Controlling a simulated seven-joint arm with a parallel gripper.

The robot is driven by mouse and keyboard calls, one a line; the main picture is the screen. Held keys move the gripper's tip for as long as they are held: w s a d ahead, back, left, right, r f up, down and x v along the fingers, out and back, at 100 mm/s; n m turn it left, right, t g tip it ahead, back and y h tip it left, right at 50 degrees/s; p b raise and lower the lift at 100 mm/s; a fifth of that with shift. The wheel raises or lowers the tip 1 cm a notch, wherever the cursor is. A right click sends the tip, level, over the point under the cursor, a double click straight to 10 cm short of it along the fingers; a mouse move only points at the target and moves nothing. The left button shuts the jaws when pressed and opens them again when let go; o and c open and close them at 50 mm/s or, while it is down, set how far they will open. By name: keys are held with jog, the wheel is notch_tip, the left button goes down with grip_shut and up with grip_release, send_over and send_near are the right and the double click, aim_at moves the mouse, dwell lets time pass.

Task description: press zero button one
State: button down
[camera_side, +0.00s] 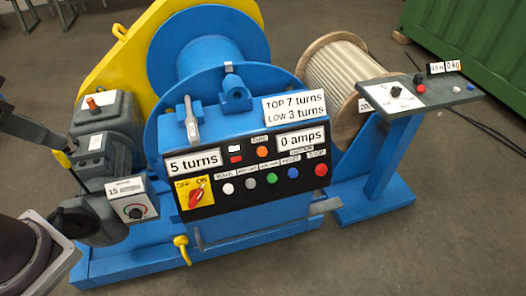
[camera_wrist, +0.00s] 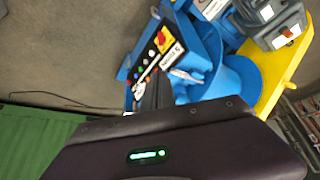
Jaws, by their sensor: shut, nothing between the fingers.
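An orange button (camera_side: 263,152) sits under a small label that may read ZERO. A red rectangular button (camera_side: 236,160) is left of it. Small red buttons also sit on the side stand (camera_side: 432,95), close to the displays reading 0.0 m and 0 kg (camera_side: 444,67). I cannot tell which of these is zero button one. My gripper (camera_wrist: 153,90) shows in the wrist view as dark shut fingers, with nothing held. They point towards the panel and cover part of it. Contact cannot be told.
The panel also carries a red OFF/ON switch (camera_side: 197,193) and a red button (camera_side: 321,170) at right. A grey lever (camera_side: 190,122) stands above it. A rope drum (camera_side: 346,78) stands behind. A green container (camera_side: 480,40) is at the back right. The front-right floor is clear.

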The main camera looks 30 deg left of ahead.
aim_at(262, 152)
dwell(0.3)
jog(key=w+d+f+t+h, duration=0.15)
jog(key=w+d, duration=0.25)
jog(key=w, duration=0.5)
jog(key=w+d+f+t, duration=0.15)
jog(key=w+d, duration=0.35)
jog(key=w, duration=0.5)
jog(key=w+d+f+t+h, duration=0.1)
jog(key=w+d+f, duration=0.25)
jog(key=w, duration=0.55)
jog(key=w+d+f+t+y, duration=0.1)
jog(key=w+d+f, duration=0.2)
jog(key=f, duration=0.3)
jog(key=w+d+f+t+y, duration=0.1)
jog(key=w+d+f+t, duration=0.2)
jog(key=f, duration=0.4)
notch_tip(262, 152, down, 10)
jog(key=s+d+m+t, duration=0.1)
jog(key=s+m+t, duration=0.1)
jog(key=m, duration=0.1)
jog(key=shift+s+f+m, duration=0.25)
jog(key=shift+s+m, duration=0.1)
jog(key=shift+m, duration=0.05)
jog(key=shift+d, duration=0.1)
jog(key=w+a+f, duration=0.4)
jog(key=w+a, duration=0.1)
jog(key=shift+w+a, duration=0.3)
